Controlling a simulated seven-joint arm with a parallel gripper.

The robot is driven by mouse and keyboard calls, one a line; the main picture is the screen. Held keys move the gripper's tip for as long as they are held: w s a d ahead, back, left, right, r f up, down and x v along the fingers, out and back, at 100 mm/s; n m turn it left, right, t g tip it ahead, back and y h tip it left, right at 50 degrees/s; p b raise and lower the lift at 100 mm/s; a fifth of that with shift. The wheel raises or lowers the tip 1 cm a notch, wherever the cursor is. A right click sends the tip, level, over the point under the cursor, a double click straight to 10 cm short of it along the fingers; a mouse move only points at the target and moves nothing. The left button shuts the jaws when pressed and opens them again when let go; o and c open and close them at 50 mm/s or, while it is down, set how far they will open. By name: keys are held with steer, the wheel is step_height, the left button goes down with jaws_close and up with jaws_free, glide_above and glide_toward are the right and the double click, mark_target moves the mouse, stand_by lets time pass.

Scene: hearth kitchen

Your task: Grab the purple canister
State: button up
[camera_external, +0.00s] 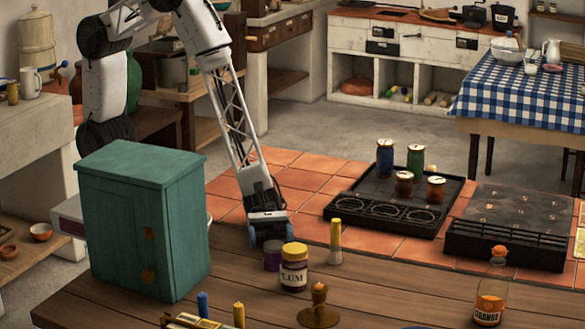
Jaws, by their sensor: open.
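A small purple canister (272,260) stands upright on the wooden counter, just left of and partly behind a jar labelled PLUM. My gripper (271,236) points down just above and behind the canister in the picture. Its blue-tipped fingers are apart with nothing seen held between them. I cannot tell whether the fingers touch the canister.
The yellow-lidded plum jar (293,272) stands close at the canister's right. A teal cabinet (135,235) stands to the left. A yellow-topped bottle (335,242), a brass candlestick (318,312) and an orange bottle (490,297) are to the right. A black rack (345,207) lies behind.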

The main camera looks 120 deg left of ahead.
mark_target(274, 244)
steer(key=shift+x, duration=2.5)
steer(key=c, duration=1)
steer(key=shift+r, duration=0.1)
steer(key=shift+r, duration=4.9)
